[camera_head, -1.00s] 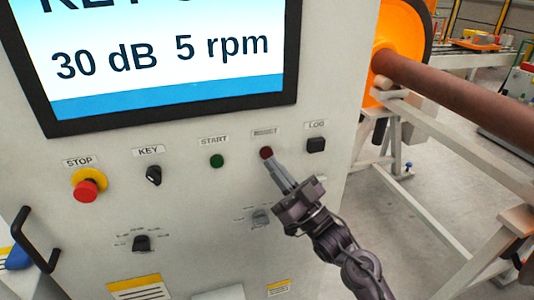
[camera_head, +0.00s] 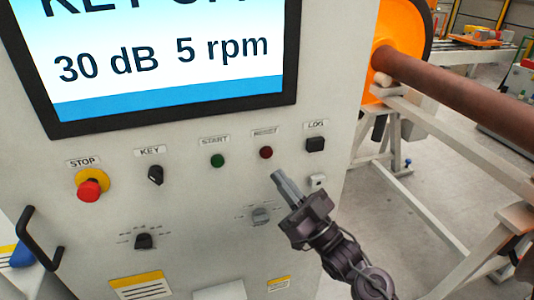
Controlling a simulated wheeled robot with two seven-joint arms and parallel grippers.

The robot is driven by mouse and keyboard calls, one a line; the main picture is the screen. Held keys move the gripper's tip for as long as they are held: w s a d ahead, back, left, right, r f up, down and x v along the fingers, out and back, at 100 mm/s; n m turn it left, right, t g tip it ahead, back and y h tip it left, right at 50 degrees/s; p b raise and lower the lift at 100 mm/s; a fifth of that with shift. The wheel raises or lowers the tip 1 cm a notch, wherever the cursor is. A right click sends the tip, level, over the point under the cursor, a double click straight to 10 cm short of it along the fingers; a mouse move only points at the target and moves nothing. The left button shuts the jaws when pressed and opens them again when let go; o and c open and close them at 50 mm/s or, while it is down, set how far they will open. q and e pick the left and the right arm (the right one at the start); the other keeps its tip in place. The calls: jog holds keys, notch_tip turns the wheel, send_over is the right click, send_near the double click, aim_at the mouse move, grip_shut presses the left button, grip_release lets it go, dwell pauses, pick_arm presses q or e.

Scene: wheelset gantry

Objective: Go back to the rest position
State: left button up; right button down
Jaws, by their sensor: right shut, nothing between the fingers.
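My right gripper (camera_head: 278,177) is shut and empty. It stands in front of the control panel (camera_head: 190,195), just below and right of the red reset button (camera_head: 266,153), and looks apart from it. The green start button (camera_head: 217,160) is left of the reset button, and the black log button (camera_head: 315,144) is to its right. The screen (camera_head: 170,55) above reads 30 dB and 5 rpm; its top line is cut off. My left gripper does not show.
The panel also carries a red stop button (camera_head: 88,190), a key switch (camera_head: 155,175), two lower knobs and a black handle (camera_head: 35,238) at left. A brown shaft (camera_head: 450,85) on a pale frame (camera_head: 450,235) stands at right. Grey floor (camera_head: 390,215) is open between.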

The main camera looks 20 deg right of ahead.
jog(key=w+d+f+m+g+h, duration=0.15)
jog(key=f+h, duration=0.25)
jog(key=f, duration=0.8)
jog(key=w+d+f+m+g+h, duration=0.1)
jog(key=w+f+m+g+h, duration=0.2)
jog(key=f, duration=0.9)
jog(key=s+d+f+g+h, duration=0.1)
jog(key=s+f+g+h, duration=0.15)
jog(key=f, duration=0.65)
jog(key=s+d+f+g+h, duration=0.1)
jog(key=s+f, duration=0.3)
jog(key=f, duration=0.6)
jog(key=s+f+g+h, duration=0.1)
jog(key=s+f+g, duration=0.2)
jog(key=s+f, duration=0.55)
jog(key=s+d+f+g, duration=0.1)
jog(key=s+f+g, duration=0.2)
jog(key=s+f, duration=0.3)
jog(key=s+f+g+h, duration=0.1)
jog(key=s+f+g, duration=0.2)
jog(key=s, duration=1)
jog(key=s+d+f+g+h, duration=0.1)
jog(key=s+f+g, duration=0.2)
jog(key=s+f, duration=0.7)
jog(key=shift+s+d, duration=0.25)
jog(key=shift+d, duration=0.05)
